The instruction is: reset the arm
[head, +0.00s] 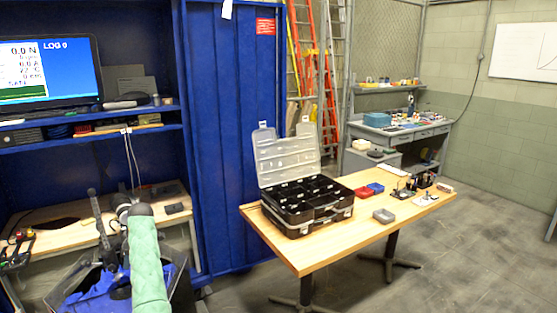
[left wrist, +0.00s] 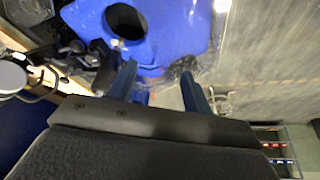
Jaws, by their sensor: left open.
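My left gripper (left wrist: 158,72) is open in the left wrist view, its two blue fingers apart with nothing held between them. Beyond the fingertips is a bright blue surface (left wrist: 172,28) with a round dark opening. In the head view, a green-sleeved link of my arm rises from the bottom left, in front of a dark tub with blue material (head: 95,293). I cannot make out the left fingers there. My right gripper is in neither view.
A wooden bench (head: 50,233) with a monitor (head: 48,75) above stands in a blue cabinet at left. A wooden table (head: 310,258) at centre holds an open black case (head: 300,222), red and blue boxes, and a grey box. Grey floor is clear at right.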

